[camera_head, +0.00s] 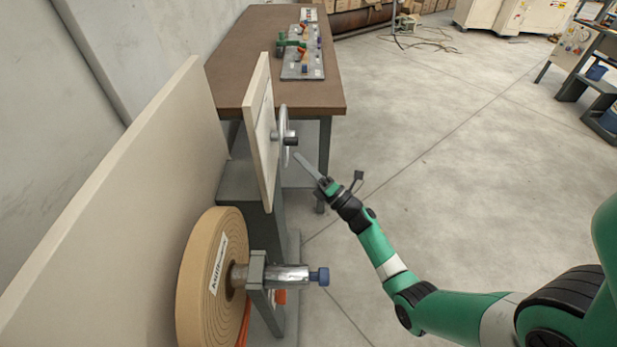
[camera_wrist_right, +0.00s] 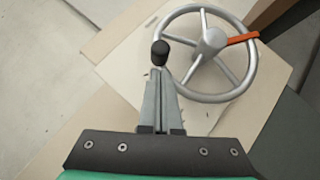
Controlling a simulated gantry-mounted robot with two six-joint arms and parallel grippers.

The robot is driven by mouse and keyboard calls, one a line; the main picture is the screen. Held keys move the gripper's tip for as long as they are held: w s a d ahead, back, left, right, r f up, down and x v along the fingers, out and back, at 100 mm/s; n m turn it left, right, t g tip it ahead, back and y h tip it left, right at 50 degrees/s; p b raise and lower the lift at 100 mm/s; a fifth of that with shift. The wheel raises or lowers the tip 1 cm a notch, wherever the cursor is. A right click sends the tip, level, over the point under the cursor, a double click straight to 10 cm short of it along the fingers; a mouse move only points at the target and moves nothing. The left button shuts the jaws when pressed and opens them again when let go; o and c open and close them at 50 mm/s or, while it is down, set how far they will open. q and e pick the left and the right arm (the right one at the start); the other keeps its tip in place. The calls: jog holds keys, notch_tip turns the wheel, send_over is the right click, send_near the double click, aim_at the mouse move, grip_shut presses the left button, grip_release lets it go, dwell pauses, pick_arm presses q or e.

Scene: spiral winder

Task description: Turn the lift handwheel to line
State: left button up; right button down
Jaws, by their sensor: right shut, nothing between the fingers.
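The silver handwheel (camera_head: 283,136) is mounted on a pale upright panel (camera_head: 259,125) and is seen nearly edge-on in the head view. In the right wrist view the handwheel (camera_wrist_right: 187,94) shows its spokes, its central hub (camera_wrist_right: 212,40) and a black knob (camera_wrist_right: 160,54) at the left of its rim. An orange strip (camera_wrist_right: 243,39) runs from near the hub to the right side of the rim. My right gripper (camera_head: 297,156) is shut and empty. Its fingertips (camera_wrist_right: 160,72) are at the knob in the wrist view; I cannot tell whether they touch it. My left gripper is out of view.
A large tan roll (camera_head: 203,270) on a spindle with a blue end knob (camera_head: 320,276) stands in front of the panel. A brown table (camera_head: 240,60) stands behind.

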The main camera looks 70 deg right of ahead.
jog(key=shift+w+d+r, duration=0.2)
jog(key=shift+d+r, duration=0.1)
jog(key=shift+d, duration=0.15)
